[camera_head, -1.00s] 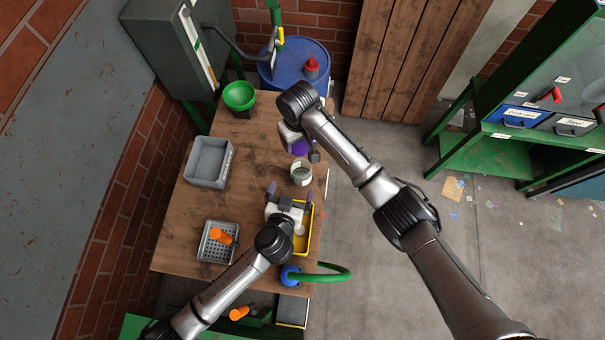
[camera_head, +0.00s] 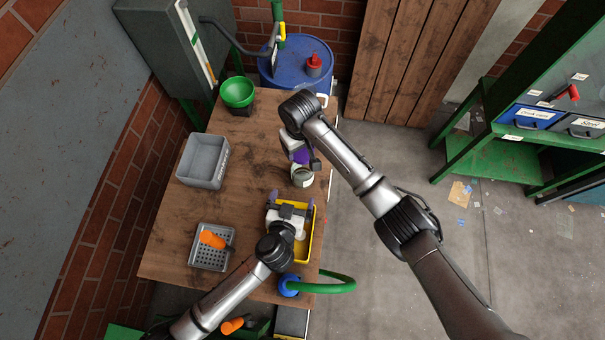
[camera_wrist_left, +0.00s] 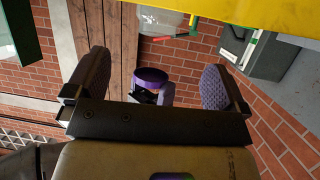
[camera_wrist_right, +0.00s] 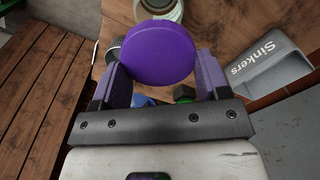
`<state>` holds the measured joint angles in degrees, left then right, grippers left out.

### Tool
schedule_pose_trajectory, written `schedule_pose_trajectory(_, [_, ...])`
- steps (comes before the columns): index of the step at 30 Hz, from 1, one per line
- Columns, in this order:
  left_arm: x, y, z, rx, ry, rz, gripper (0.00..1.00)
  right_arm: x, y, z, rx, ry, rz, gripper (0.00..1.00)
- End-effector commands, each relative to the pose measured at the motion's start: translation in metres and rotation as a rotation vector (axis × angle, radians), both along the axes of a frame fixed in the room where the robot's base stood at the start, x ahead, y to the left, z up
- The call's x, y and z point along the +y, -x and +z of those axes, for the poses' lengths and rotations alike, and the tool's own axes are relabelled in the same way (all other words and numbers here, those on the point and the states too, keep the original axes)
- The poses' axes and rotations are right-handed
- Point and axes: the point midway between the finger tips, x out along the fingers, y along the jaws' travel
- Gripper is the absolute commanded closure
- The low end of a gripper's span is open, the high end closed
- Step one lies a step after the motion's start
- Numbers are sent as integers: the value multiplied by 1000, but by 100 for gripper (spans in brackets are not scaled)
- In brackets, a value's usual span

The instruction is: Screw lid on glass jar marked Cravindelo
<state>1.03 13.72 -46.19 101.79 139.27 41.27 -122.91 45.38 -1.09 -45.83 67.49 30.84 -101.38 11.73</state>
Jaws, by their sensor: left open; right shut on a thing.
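The glass jar (camera_head: 302,178) stands open on the table near its right edge; its mouth also shows at the top of the right wrist view (camera_wrist_right: 163,8). Its label cannot be read. My right gripper (camera_head: 302,158) is shut on the purple lid (camera_wrist_right: 150,52) and holds it just behind the jar, apart from the rim in the right wrist view. The lid also shows in the left wrist view (camera_wrist_left: 150,79). My left gripper (camera_head: 291,198) is open and empty, over the yellow tray and just in front of the jar.
The yellow tray (camera_head: 308,248) lies under my left gripper. A grey bin (camera_head: 203,161) marked Sinkers, a perforated tray (camera_head: 205,259) with an orange-handled tool (camera_head: 213,240) and a green bowl (camera_head: 238,92) stand left. The table's middle is clear.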

Motion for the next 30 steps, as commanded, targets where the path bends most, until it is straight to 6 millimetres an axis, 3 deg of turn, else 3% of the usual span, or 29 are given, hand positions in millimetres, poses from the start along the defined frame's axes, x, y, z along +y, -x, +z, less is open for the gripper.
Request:
schedule_pose_trajectory(18, [-20,-80,-33,0,2,1,0,0,0,0,0,0,0,52])
schedule_pose_trajectory(30, [-25,-104,-45,1,0,0,0,0,0,0,0,0,0,52])
